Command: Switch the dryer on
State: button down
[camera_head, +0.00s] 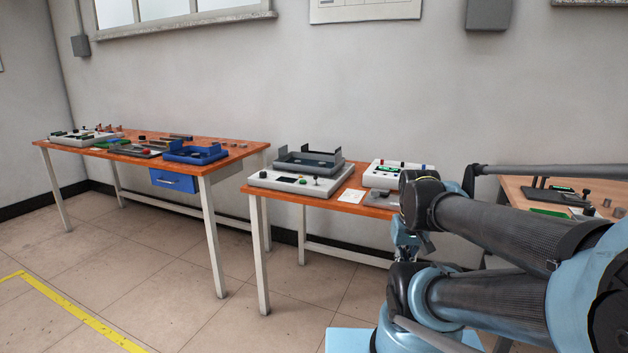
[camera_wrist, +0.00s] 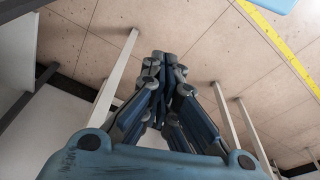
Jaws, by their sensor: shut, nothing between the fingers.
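I cannot tell which device is the dryer. On the middle orange table (camera_head: 338,196), a white console (camera_head: 284,183) with a dark display and black knobs stands at the front left, with a grey open-topped tray unit (camera_head: 309,164) behind it. A second white console (camera_head: 382,181) with a green display and coloured knobs stands to the right, partly hidden by my arm. My gripper (camera_wrist: 162,65) is shut and empty in the wrist view, with floor and table legs beyond it. In the head view my arm covers the right side, and the gripper is mostly hidden there.
A left orange table (camera_head: 225,148) carries a blue tray (camera_head: 196,154), a white device (camera_head: 85,138) and several small parts. A third table (camera_head: 520,198) at the right is partly behind my arm. The tiled floor (camera_head: 150,270) at the front left is clear, with a yellow line (camera_head: 85,318).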

jog(key=shift+a, duration=0.1)
jog(key=w+a+r+n+t+h, duration=0.1)
jog(key=w+a+r+n, duration=0.3)
jog(key=w+r+n, duration=0.35)
jog(key=w+a+r+n, duration=0.4)
jog(key=w+r+n, duration=0.1)
jog(key=w+n, duration=0.45)
jog(key=w+a+r+n+t, duration=0.1)
jog(key=w+a+n, duration=0.6)
jog(key=a, duration=0.3)
jog(key=w+a+r+n+t, duration=0.1)
jog(key=w+a+r+n, duration=0.1)
jog(key=w+a+n, duration=0.4)
jog(key=a+n, duration=0.3)
jog(key=a, duration=0.1)
jog(key=shift+w+a+r+n+h, duration=0.25)
jog(key=shift+w+a+n+h, duration=0.05)
jog(key=shift+w+a+n, duration=0.1)
jog(key=shift+d, duration=0.1)
